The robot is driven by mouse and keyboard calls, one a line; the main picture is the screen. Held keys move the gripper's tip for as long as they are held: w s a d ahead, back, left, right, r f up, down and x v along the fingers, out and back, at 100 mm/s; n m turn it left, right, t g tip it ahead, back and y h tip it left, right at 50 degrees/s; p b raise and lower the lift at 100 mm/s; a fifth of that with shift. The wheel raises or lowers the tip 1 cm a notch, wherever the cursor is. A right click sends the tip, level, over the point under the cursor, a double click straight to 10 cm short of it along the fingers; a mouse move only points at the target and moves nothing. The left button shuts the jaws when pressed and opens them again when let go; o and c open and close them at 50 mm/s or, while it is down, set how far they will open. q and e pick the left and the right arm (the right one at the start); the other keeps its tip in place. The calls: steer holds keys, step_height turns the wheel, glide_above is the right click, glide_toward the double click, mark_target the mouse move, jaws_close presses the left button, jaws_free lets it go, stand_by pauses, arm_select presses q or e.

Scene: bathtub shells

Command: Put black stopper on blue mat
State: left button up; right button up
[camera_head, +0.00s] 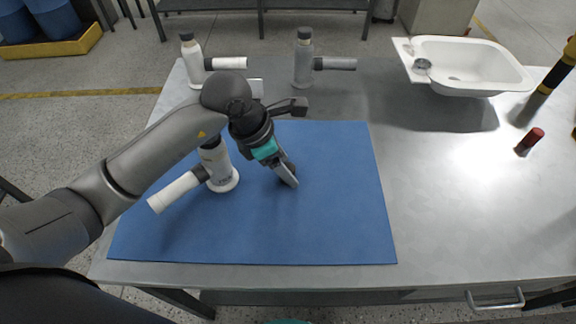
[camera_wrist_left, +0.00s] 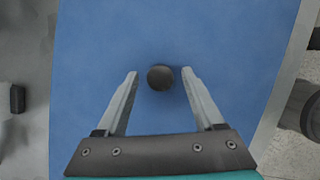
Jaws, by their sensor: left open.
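A small round black stopper (camera_wrist_left: 160,77) is on the blue mat (camera_wrist_left: 215,30) in the left wrist view. My left gripper (camera_wrist_left: 160,73) is open, pointing down, with one fingertip on each side of the stopper and a gap to each. In the head view my left gripper (camera_head: 289,178) is low over the middle of the blue mat (camera_head: 330,225), and its fingers mostly hide the stopper there. I cannot tell whether the stopper touches the mat or is just above it. My right gripper is not in view.
A white bottle-like fitting (camera_head: 222,172) stands on the mat beside my left arm. Two similar fittings, white (camera_head: 191,60) and grey (camera_head: 303,60), stand at the back. A white basin (camera_head: 470,65) and a red-topped cylinder (camera_head: 530,141) are at right. The mat's right half is clear.

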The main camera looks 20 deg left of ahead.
arm_select(q)
steer(key=p+v, duration=0.1)
steer(key=v, duration=0.9)
steer(key=shift+p, duration=0.4)
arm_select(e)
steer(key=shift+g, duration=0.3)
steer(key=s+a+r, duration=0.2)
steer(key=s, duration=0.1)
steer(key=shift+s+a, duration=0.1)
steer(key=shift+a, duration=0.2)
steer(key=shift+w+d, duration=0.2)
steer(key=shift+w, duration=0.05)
